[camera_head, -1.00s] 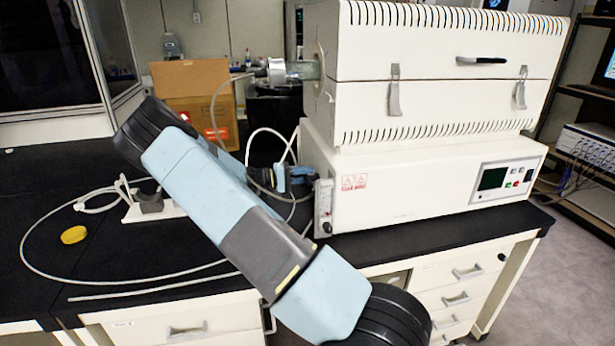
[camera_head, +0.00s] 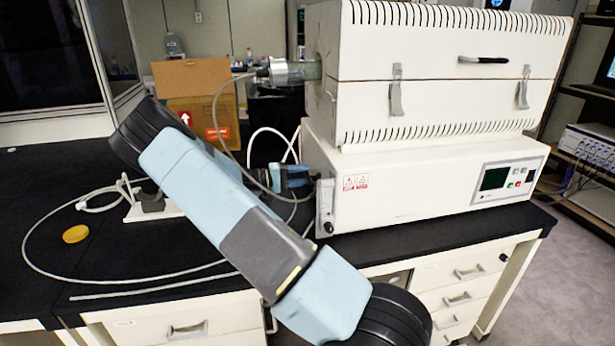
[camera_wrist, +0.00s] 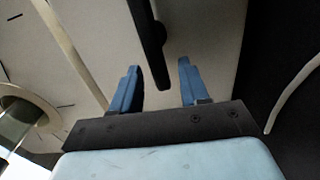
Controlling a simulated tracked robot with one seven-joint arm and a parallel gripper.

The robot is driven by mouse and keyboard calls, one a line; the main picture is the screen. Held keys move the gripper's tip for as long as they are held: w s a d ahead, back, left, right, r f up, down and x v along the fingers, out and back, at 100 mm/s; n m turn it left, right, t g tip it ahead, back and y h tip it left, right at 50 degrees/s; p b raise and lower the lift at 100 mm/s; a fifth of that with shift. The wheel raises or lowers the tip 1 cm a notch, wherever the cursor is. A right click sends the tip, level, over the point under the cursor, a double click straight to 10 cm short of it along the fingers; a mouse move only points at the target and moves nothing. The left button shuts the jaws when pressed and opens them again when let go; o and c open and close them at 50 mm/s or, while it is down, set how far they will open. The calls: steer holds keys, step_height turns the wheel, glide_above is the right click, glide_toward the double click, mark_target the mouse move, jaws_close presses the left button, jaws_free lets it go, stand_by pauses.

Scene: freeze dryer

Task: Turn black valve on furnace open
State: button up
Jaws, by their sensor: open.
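The white furnace (camera_head: 430,110) stands on the black bench on a white base unit with a display. A small black knob (camera_head: 328,227) sits low on the clear gauge (camera_head: 325,200) at the base unit's left front corner. My gripper (camera_wrist: 158,65) is open, its two blue fingers apart. In the wrist view a long black part (camera_wrist: 150,40) reaches down from the top edge to between the fingertips; I cannot tell whether it is the valve or whether a finger touches it. In the head view my gripper (camera_head: 292,177) is left of the base unit, partly hidden by my arm.
A glass tube with a metal end (camera_head: 285,71) juts from the furnace's left side. A cardboard box (camera_head: 195,95) stands behind. White tubing (camera_head: 140,282) loops over the bench beside a yellow disc (camera_head: 75,234). The bench front left is mostly clear.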

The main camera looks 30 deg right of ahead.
steer(key=v, duration=1.1)
steer(key=shift+a, duration=0.4)
